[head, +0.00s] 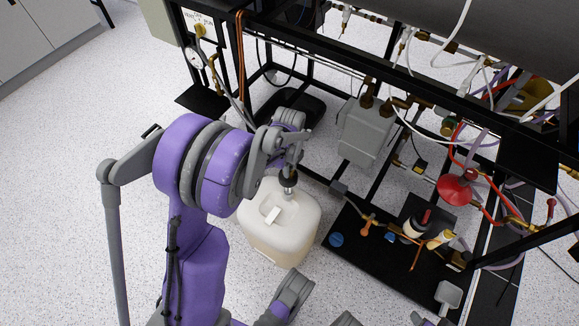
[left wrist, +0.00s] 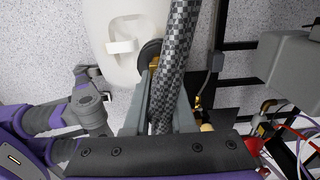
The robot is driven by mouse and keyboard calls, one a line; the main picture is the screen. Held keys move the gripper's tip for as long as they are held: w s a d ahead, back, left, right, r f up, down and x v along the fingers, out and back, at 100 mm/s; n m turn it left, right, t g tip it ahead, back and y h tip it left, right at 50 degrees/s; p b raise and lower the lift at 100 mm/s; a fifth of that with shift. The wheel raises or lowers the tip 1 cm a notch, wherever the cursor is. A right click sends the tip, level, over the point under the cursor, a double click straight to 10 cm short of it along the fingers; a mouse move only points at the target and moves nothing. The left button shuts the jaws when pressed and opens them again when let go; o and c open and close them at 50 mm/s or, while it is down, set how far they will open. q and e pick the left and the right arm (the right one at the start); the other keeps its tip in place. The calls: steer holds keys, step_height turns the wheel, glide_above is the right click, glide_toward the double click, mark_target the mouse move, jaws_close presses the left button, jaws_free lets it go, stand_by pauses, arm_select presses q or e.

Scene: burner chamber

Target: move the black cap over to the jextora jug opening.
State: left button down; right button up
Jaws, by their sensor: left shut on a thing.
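The jextora jug (head: 262,240) is a cream plastic canister standing upright on the floor, with a moulded handle on top. It also fills the upper part of the left wrist view (left wrist: 106,62). My left gripper (head: 288,172) is above the far part of the jug's top, pointing down. It is shut on the black cap (head: 288,182), which also shows as a dark disc in the left wrist view (left wrist: 149,54). The cap is at or just above the jug's opening; I cannot tell whether they touch. The opening is mostly hidden.
A black-framed rig with hoses stands behind and right of the jug. A grey metal box (head: 365,132) hangs in it. Speckled floor (head: 70,130) is free at the left.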

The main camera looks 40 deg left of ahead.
mark_target(289, 180)
arm_select(q)
steer(key=shift+f+b, duration=1.55)
steer(key=shift+f, duration=1)
steer(key=shift+f+b, duration=0.55)
steer(key=shift+f, duration=2.05)
steer(key=c, duration=0.7)
jaws_free()
